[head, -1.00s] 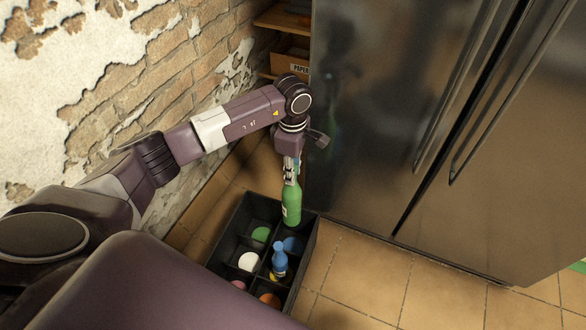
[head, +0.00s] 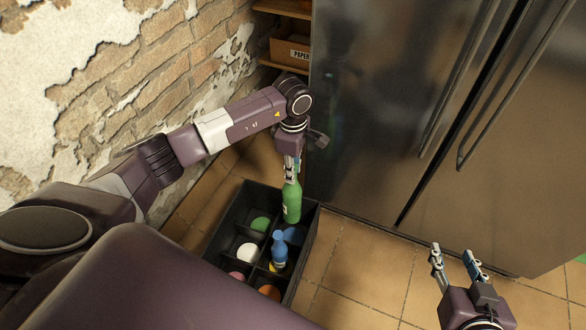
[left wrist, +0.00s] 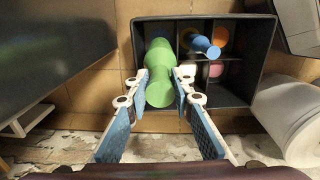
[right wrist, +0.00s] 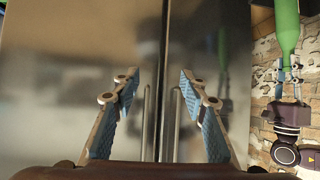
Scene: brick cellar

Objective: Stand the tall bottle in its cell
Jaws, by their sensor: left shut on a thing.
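My left gripper (head: 291,176) is shut on the neck of a tall green bottle (head: 292,204) and holds it upright. The bottle is over the far right corner of a black crate (head: 266,197) divided into cells; I cannot tell whether its base is inside a cell. In the left wrist view the green bottle (left wrist: 161,68) lies between the fingers and overlaps the crate's left end. A smaller blue bottle (head: 279,251) stands in another cell. My right gripper (head: 453,262) is open and empty, in front of the fridge.
The crate's cells show coloured discs, including green (head: 260,224), white (head: 247,252) and blue (head: 293,236). A steel fridge (head: 375,130) stands close behind on the right, a brick wall (head: 110,80) on the left. Tiled floor (head: 350,270) right of the crate is clear.

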